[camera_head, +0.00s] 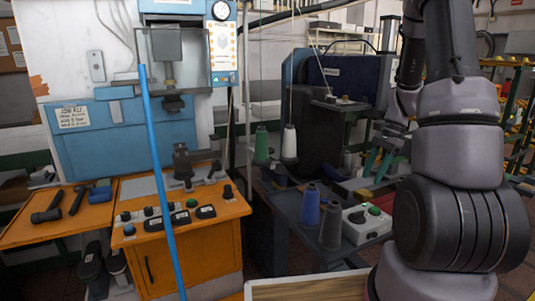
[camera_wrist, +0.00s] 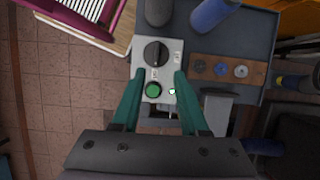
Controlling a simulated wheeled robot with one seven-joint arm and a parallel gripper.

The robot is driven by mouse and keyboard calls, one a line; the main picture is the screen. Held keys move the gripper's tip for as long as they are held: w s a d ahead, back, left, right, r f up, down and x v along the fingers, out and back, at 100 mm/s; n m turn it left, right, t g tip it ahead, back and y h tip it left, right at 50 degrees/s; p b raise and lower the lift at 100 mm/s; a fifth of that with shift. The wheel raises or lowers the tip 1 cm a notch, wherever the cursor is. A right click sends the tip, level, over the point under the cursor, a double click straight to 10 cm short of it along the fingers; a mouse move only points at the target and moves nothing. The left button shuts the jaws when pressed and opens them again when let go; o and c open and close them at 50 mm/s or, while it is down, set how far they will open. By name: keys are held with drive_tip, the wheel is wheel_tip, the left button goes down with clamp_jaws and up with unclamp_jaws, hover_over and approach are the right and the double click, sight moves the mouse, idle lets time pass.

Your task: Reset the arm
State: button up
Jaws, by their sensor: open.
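My gripper (camera_head: 378,162) is at the right of the head view, in front of the dark machine, with its teal fingers pointing down and left. In the wrist view my gripper (camera_wrist: 159,73) is open, with nothing visible held between its fingers. A grey control box (camera_head: 367,229) with a green button and a dark knob is below it. In the wrist view the control box (camera_wrist: 140,58) shows between and beyond the fingertips. I cannot tell the exact gap between them. My arm stands upright at the right of the head view.
A dark side table (camera_head: 292,208) bears the box, a blue spool (camera_head: 311,206) and a grey spool (camera_head: 331,226). A blue machine (camera_head: 120,140) and orange bench (camera_head: 190,253) stand left. A light wooden surface (camera_head: 305,288) is at the front. Tiled floor (camera_wrist: 70,95) is left of the gripper.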

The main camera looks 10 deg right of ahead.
drive_tip(key=s+a+r+n+t+h, duration=0.15)
drive_tip(key=a+r, duration=0.25)
drive_tip(key=r, duration=0.4)
drive_tip(key=s+a+r+n+t, duration=0.2)
drive_tip(key=a+r+n, duration=0.15)
drive_tip(key=r, duration=0.35)
drive_tip(key=s+a+r+n+t, duration=0.4)
drive_tip(key=s+a+r, duration=0.3)
drive_tip(key=s+r, duration=0.3)
drive_tip(key=shift+s+a+r+n+t, duration=0.25)
drive_tip(key=shift+s+r+n+t, duration=0.05)
drive_tip(key=shift+s+r+t, duration=0.15)
drive_tip(key=shift+h, duration=0.25)
